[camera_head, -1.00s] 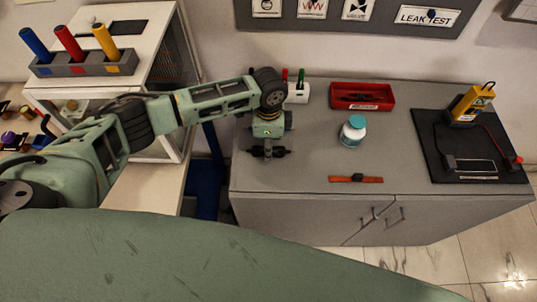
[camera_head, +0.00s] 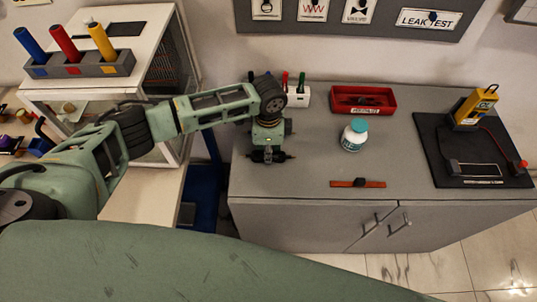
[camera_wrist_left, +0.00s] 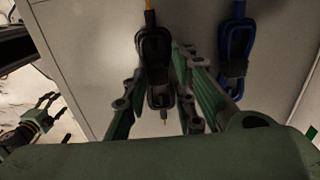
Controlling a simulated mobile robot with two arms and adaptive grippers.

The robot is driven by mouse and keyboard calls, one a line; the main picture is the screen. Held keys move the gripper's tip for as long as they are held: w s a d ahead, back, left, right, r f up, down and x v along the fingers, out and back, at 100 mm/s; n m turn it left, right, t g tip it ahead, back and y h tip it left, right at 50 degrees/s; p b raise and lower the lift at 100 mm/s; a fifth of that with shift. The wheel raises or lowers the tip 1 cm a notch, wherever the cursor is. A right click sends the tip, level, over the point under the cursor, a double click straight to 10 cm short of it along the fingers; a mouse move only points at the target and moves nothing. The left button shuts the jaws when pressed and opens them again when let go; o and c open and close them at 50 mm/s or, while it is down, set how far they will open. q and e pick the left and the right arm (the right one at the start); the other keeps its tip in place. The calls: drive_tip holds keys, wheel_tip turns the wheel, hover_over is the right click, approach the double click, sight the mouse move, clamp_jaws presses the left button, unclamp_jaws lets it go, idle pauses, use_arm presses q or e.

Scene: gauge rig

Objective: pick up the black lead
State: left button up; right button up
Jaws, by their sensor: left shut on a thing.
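My left gripper (camera_head: 268,157) is low over the left end of the grey cabinet top. In the left wrist view its fingers (camera_wrist_left: 163,95) are shut on the black lead (camera_wrist_left: 154,45), a black loop-shaped body with a thin tan end at the top and a small metal tip below. In the head view, dark ends stick out on both sides of the gripper. A blue lead (camera_wrist_left: 235,50) lies to the right, apart from the black one. My right gripper (camera_wrist_left: 42,112) shows small at the left of the wrist view, fingers apart.
The middle is mostly clear.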

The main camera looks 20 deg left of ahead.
use_arm(q)
clamp_jaws()
drive_tip(key=shift+r+p, duration=0.85)
drive_tip(key=shift+p, duration=0.1)
wheel_tip(320, 180, up, 3)
drive_tip(key=p, duration=0.3)
drive_tip(key=w+d+r+p, duration=0.1)
drive_tip(key=w+d+r, duration=0.1)
drive_tip(key=d, duration=0.3)
drive_tip(key=w+d+r+p, duration=0.1)
drive_tip(key=w+d+r, duration=0.1)
drive_tip(key=d+r, duration=0.2)
drive_tip(key=shift+d+r, duration=0.15)
drive_tip(key=shift+d, duration=0.8)
